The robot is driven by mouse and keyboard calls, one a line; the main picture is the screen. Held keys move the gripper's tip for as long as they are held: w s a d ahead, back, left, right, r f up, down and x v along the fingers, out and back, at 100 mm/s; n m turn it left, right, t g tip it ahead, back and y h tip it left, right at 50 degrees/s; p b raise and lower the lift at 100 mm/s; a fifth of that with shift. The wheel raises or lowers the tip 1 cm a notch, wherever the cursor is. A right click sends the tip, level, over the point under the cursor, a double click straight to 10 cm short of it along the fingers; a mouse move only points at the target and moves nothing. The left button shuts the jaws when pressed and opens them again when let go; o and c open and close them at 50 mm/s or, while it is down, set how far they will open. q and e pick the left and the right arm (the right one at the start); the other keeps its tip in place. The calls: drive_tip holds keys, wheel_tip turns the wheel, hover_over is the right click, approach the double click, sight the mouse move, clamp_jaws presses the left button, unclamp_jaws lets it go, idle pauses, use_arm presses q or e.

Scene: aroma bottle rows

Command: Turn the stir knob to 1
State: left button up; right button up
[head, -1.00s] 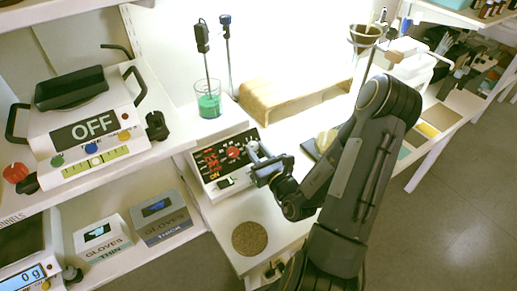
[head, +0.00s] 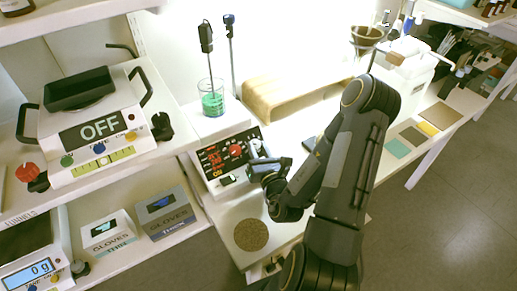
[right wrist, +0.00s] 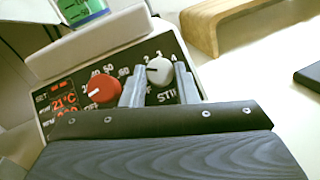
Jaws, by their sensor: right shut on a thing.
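The hotplate stirrer (head: 222,185) stands on the white bench with a control panel on its front. Its stir knob (right wrist: 158,71) is pale grey-white, beside a red knob (right wrist: 103,88) in the right wrist view. Its dark pointer mark faces left; the numbers 2, 3 and 4 show around its upper side, while the lower dial is partly hidden. My right gripper (right wrist: 160,85) is shut on the stir knob, one finger on each side. In the head view my right gripper (head: 257,160) reaches the panel's right side. My left gripper is not in view.
A beaker of green liquid (head: 211,103) stands on the stirrer with a probe in it. A wooden stand (head: 290,97) is behind to the right. A round cork mat (head: 251,235) lies in front.

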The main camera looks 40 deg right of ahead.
drive_tip(key=o, duration=1)
drive_tip(key=shift+s+a+f, duration=0.1)
drive_tip(key=shift+s+a, duration=0.1)
drive_tip(key=shift+s, duration=0.3)
drive_tip(key=b+v, duration=0.1)
drive_tip(key=v, duration=0.3)
drive_tip(key=shift+s+f, duration=0.1)
drive_tip(key=shift+s, duration=0.1)
drive_tip(key=shift+s+a+p, duration=0.25)
drive_tip(key=shift+s+p, duration=0.2)
drive_tip(key=shift+s+a, duration=0.15)
drive_tip(key=shift+s, duration=0.5)
